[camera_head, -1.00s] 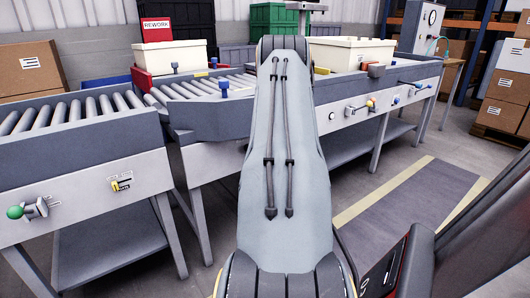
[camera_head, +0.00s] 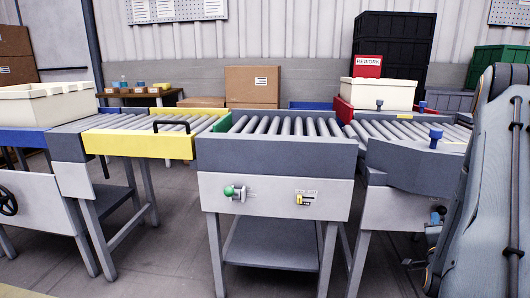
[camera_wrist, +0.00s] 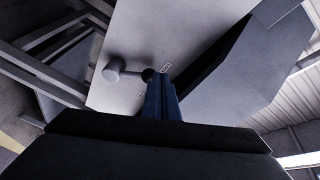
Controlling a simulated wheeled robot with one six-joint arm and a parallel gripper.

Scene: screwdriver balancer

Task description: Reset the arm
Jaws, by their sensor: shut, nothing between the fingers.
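My gripper (camera_wrist: 161,98) shows in the wrist view as two blue fingers side by side, shut and empty. The distance between fingertips and panel is unclear.
A roller conveyor section (camera_head: 275,160) with a green knob (camera_head: 229,191) stands in the middle. A yellow section (camera_head: 135,143) and a cream bin (camera_head: 45,103) are left. Another cream bin (camera_head: 378,93) sits right, before a red REWORK sign (camera_head: 367,65). Floor shows in front.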

